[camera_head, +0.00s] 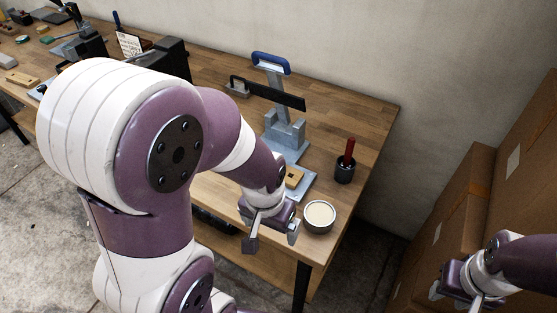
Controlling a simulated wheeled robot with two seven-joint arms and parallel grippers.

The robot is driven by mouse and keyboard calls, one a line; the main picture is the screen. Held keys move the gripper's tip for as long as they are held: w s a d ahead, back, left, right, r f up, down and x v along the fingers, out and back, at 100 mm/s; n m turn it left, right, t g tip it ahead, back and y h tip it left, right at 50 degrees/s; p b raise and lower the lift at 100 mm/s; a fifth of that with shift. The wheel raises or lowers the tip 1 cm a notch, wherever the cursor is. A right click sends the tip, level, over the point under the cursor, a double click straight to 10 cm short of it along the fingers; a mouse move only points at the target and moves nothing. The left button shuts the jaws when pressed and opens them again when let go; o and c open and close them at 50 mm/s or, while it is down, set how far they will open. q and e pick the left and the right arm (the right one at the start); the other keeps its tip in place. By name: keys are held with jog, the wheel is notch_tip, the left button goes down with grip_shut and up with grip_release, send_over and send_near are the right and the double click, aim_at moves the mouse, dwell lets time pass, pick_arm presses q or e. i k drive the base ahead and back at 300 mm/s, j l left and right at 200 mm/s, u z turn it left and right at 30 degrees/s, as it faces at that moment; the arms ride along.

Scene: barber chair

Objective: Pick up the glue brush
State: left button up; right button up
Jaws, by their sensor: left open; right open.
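A brush with a red handle (349,150), which looks like the glue brush, stands upright in a dark cup (344,171) near the right end of the workbench. Its lower part is hidden inside the cup. My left gripper (272,238) is open at the front edge of the bench, left of a round pot with pale contents (319,216) and apart from the brush. My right gripper (470,304) is at the lower right, in front of the cardboard boxes and off the bench. It is open, with its fingers partly cut off by the frame's edge.
A grey stand with a blue handle (271,64) and a dark bar rises left of the cup. A metal plate with a wooden block (293,178) lies before it. Tall cardboard boxes (455,205) stand right of the bench. My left arm hides much of the bench.

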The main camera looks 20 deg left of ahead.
aim_at(350, 142)
jog(key=k, duration=0.6)
jog(key=j+z, duration=0.1)
jog(key=z, duration=0.35)
jog(key=j+z, duration=0.15)
jog(key=z, duration=0.3)
jog(key=i+j+z, duration=0.1)
jog(key=z, duration=0.3)
jog(key=j+z, duration=0.15)
jog(key=z, duration=0.3)
jog(key=j+z, duration=0.1)
jog(key=z, duration=0.35)
jog(key=k+j, duration=0.15)
jog(key=j, duration=0.25)
jog(key=k+j, duration=0.1)
jog(key=j, duration=0.35)
jog(key=k+j, duration=0.15)
jog(key=j, duration=0.25)
jog(key=k+j, duration=0.1)
jog(key=j, duration=0.3)
jog(key=z, duration=0.05)
